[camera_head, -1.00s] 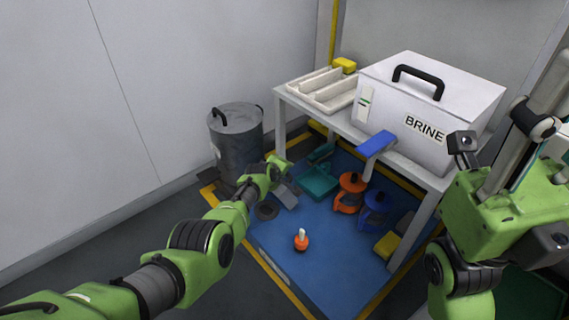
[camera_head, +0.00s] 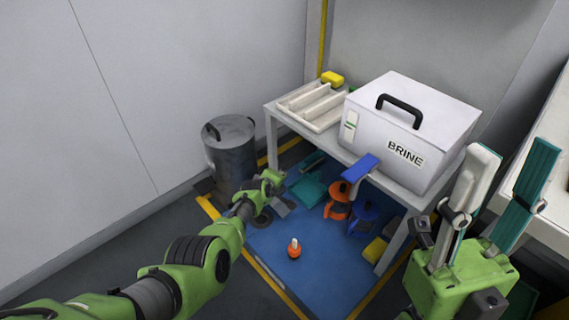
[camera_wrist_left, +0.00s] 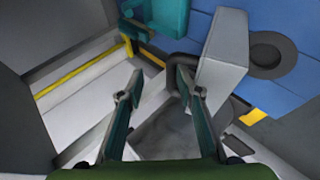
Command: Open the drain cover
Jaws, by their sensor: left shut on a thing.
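The drain cover, as far as I can tell, is a grey slab (camera_wrist_left: 222,55) with a black handle (camera_wrist_left: 181,50); it stands tilted beside a dark ring (camera_wrist_left: 273,56) on the blue floor. In the head view the slab (camera_head: 282,207) shows small near the ring (camera_head: 263,218). My left gripper (camera_wrist_left: 158,80) is shut on the black handle, though the exact contact is hard to see. In the head view my left wrist hides its fingertips. My right gripper (camera_head: 503,180) is raised at the right, its two long fingers apart with nothing between them.
A table carries the BRINE box (camera_head: 412,130) and a white tray (camera_head: 312,106). A grey bin (camera_head: 231,157) stands left of my left gripper. A teal dustpan (camera_head: 307,190), orange (camera_head: 338,207) and blue (camera_head: 363,218) items and an orange-based object (camera_head: 294,251) are on the blue floor.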

